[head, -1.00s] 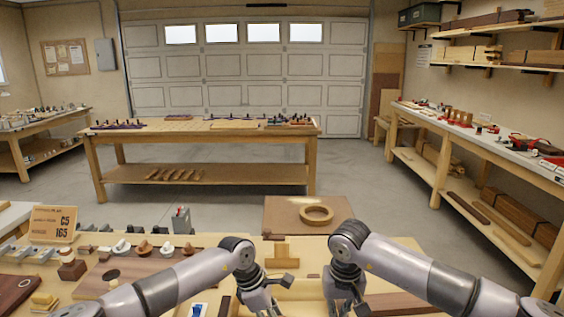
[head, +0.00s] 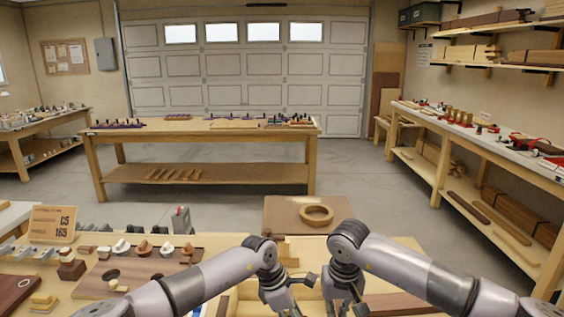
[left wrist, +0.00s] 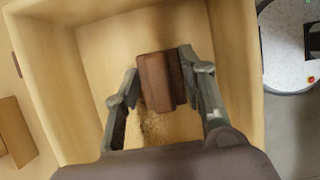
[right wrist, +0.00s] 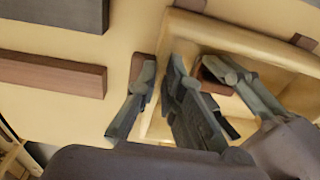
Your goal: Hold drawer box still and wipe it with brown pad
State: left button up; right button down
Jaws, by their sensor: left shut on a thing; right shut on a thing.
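The drawer box (left wrist: 240,70) is pale wood and open at the top; it fills most of the left wrist view. The brown pad (left wrist: 158,82) is a small dark block inside it. My left gripper (left wrist: 158,88) is shut on the pad, low inside the box, with speckled dust on the floor beside it. In the right wrist view the pad (right wrist: 214,76) shows partly behind the left fingers. My right gripper (right wrist: 155,88) is shut on the box's side wall, one finger on each side. In the head view my arms hide much of the box.
On the bench beside the box lie a reddish-brown bar (right wrist: 50,74) and a dark grey bar (right wrist: 60,12). A brown board with a wooden ring (head: 316,214) is beyond the box. Knobs and a sign (head: 53,224) stand at the left.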

pick_arm(q)
jog(key=shift+a+f, duration=0.15)
jog(key=shift+a, duration=1.75)
jog(key=shift+a+f, duration=0.15)
jog(key=shift+a, duration=1.7)
jog(key=shift+s+d, duration=0.1)
jog(key=shift+d, duration=1.55)
jog(key=shift+d+r, duration=0.15)
jog(key=shift+d, duration=0.9)
jog(key=shift+d+r, duration=0.1)
jog(key=shift+d, duration=0.9)
jog(key=shift+w+d+f, duration=0.1)
jog(key=shift+w, duration=0.3)
jog(key=shift+a, duration=3.7)
jog(key=shift+d, duration=0.1)
jog(key=shift+d, duration=1.85)
jog(key=shift+d, duration=1.75)
jog(key=shift+r, duration=0.2)
